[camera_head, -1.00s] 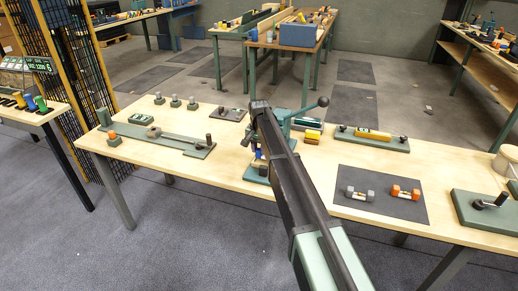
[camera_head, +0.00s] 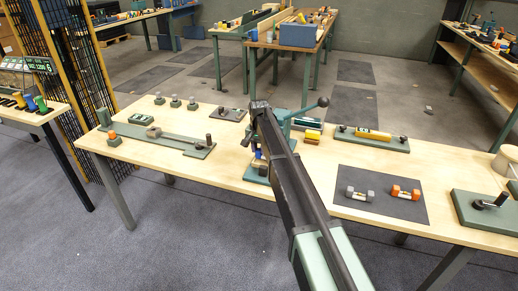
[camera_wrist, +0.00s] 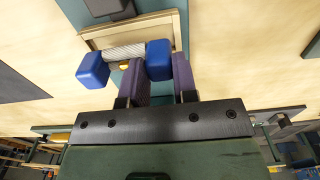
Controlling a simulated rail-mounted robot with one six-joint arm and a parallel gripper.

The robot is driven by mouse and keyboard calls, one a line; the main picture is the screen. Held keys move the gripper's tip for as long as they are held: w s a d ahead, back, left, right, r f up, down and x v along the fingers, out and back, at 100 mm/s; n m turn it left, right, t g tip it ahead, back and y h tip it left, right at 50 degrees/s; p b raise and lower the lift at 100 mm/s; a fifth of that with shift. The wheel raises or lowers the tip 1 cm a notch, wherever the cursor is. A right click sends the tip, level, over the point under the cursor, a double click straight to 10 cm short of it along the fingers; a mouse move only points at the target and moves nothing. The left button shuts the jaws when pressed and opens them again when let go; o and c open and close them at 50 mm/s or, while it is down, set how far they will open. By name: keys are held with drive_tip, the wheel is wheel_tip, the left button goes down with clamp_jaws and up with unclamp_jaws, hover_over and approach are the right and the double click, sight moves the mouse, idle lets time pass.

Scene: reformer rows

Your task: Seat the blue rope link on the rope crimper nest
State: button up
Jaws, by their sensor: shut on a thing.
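The blue rope link (camera_wrist: 92,70) shows in the wrist view, with two blue end blocks and a pale ribbed middle. My gripper (camera_wrist: 160,72) is shut on its right-hand blue end, which sits between the two fingers. The link lies across or just over a tan-edged nest (camera_wrist: 176,30) on a teal base. I cannot tell whether it touches the nest. In the head view the teal rope crimper (camera_head: 285,118), with a ball-ended lever, stands mid-bench, partly hidden behind my arm.
A dark mat (camera_head: 380,208) holds a grey link (camera_head: 360,194) and an orange link (camera_head: 405,192). A long green fixture (camera_head: 150,138) lies left.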

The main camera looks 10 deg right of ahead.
drive_tip(key=shift+f+b, duration=1.15)
drive_tip(key=shift+f, duration=0.05)
drive_tip(key=o, duration=1)
drive_tip(key=shift+o, duration=0.2)
drive_tip(key=shift+r, duration=0.1)
wheel_tip(320, 180, up, 11)
drive_tip(key=p, duration=1.1)
